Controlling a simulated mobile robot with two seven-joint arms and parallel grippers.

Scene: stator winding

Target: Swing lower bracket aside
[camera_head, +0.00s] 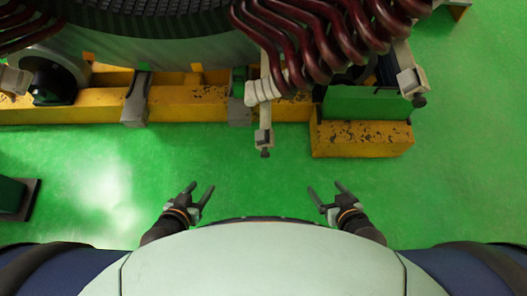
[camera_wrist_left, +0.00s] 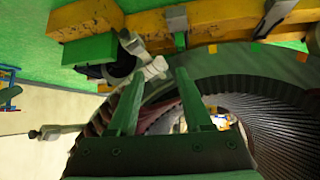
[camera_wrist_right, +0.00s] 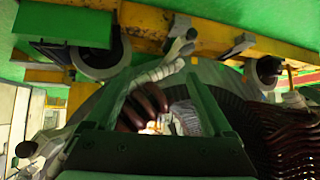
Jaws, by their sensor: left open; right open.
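A pale bracket (camera_head: 264,137) with a dark bolt end hangs below the white-wrapped ends of the dark red coils (camera_head: 320,40). A second pale bracket (camera_head: 408,78) with a dark knob stands further right. I cannot tell for sure which is the lower bracket. Pale bracket parts also show in the left wrist view (camera_wrist_left: 131,42) and the right wrist view (camera_wrist_right: 181,44). My left gripper (camera_head: 201,187) is open and empty over the green floor, below and left of the nearer bracket. My right gripper (camera_head: 325,187) is open and empty, below and right of it. Neither touches a bracket.
The big ribbed stator (camera_head: 150,10) rests at the back on a yellow beam (camera_head: 185,104). A yellow block (camera_head: 362,139) with a green part (camera_head: 366,103) on it juts out at right. A dark green box (camera_head: 12,196) stands at the left edge. The green floor between is clear.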

